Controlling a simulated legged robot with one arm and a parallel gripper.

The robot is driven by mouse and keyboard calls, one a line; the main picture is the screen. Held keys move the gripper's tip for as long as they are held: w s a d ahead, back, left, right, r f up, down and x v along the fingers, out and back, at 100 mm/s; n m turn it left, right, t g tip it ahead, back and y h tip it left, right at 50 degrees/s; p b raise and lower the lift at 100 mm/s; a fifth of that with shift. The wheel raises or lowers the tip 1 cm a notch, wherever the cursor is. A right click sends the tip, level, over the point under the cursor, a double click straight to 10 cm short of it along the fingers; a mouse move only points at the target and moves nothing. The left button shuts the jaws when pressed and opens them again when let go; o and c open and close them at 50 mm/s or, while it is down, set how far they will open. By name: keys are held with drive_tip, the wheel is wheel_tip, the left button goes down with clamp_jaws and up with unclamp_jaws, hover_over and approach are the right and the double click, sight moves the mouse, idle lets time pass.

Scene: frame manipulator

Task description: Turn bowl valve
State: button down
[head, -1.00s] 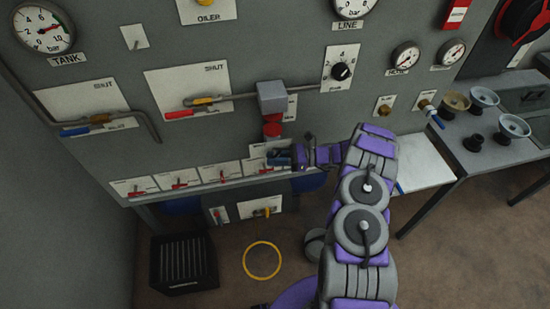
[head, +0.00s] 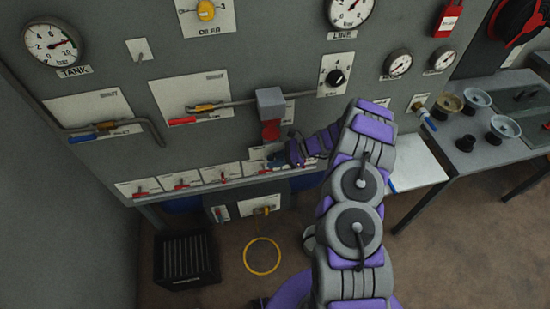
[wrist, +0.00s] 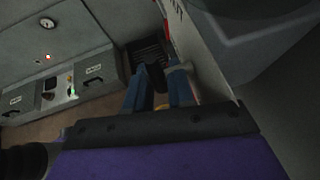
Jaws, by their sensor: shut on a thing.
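A grey box (head: 270,102) on the panel's pipe has a red bowl (head: 271,131) hanging under it. My gripper (head: 275,157) is just below this bowl, close to the panel, with the wrist tilted. In the wrist view its two blue fingers (wrist: 160,85) are close together, with a small dark part (wrist: 155,76) at their tips. I take this part to be the bowl valve, which the gripper is shut on. In the head view the fingers and wrist mostly hide the valve, so its angle cannot be told.
A row of red-handled valves (head: 181,184) runs along the panel's lower edge, left of my gripper. A black crate (head: 186,258) and a yellow ring (head: 262,256) are on the floor below. A table with cups (head: 505,128) stands at right.

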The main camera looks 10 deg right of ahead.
idle(0.5)
drive_tip(key=c, duration=1.4)
unclamp_jaws()
drive_tip(key=shift+o, duration=0.2)
drive_tip(key=shift+w+a+f, duration=0.1)
drive_tip(key=shift+w, duration=0.05)
drive_tip(key=p+v, duration=0.2)
drive_tip(key=v, duration=1.5)
drive_tip(key=shift+r, duration=0.35)
